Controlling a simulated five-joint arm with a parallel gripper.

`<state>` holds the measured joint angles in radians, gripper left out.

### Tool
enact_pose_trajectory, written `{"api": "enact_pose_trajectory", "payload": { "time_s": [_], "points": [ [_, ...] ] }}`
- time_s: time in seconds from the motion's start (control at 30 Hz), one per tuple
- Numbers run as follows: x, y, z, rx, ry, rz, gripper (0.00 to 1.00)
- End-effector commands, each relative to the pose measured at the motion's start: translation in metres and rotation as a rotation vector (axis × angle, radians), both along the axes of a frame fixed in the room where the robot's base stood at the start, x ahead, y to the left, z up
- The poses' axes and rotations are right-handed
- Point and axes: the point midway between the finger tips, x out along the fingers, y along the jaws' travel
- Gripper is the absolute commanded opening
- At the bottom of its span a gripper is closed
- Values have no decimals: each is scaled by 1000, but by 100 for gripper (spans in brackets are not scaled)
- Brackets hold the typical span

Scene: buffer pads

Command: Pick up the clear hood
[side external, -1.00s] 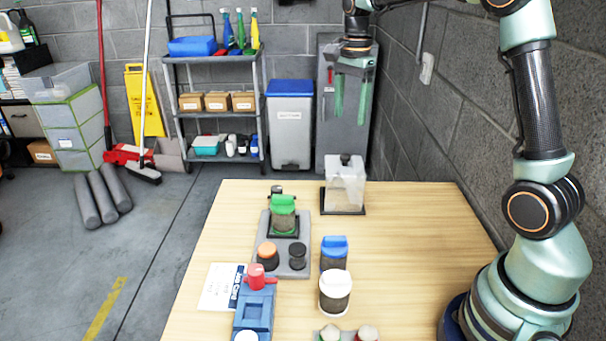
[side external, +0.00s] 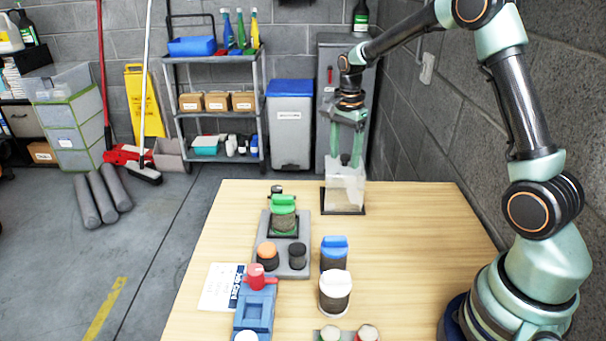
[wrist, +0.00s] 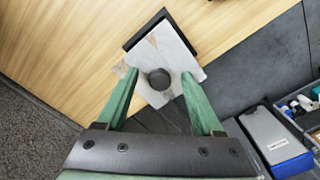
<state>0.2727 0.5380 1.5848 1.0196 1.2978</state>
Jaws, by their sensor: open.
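The clear hood (side external: 345,190) is a see-through box with a dark knob on top, standing on a black base (side external: 329,208) at the back of the table. In the wrist view the hood (wrist: 168,50) shows from above, with its round dark knob (wrist: 159,79) between my fingers. My gripper (side external: 346,160) points down at the hood's top, its green fingers on either side of the knob. In the wrist view my gripper (wrist: 159,77) is open, with space between each finger and the knob.
A grey plate (side external: 287,262) with a green-topped pad and knobs stands to the left. A blue-topped pot (side external: 334,252), a white-lidded jar (side external: 335,291) and a blue fixture (side external: 254,310) are nearer the front. The table's right side (side external: 420,250) is clear.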

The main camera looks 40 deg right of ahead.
Motion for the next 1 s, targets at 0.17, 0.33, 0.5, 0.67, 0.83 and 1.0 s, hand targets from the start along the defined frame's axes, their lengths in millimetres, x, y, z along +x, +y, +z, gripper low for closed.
{"api": "enact_pose_trajectory", "payload": {
  "time_s": [0.17, 0.33, 0.5, 0.67, 0.83, 1.0],
  "points": [
    [0, 0, 0, 0, 0, 0, 68],
    [0, 0, 0, 0, -1, 0, 11],
    [0, 0, 0, 0, -1, 0, 0],
    [0, 0, 0, 0, -1, 0, 0],
    [0, 0, 0, 0, -1, 0, 0],
    [0, 0, 0, 0, -1, 0, 0]
  ]
}}
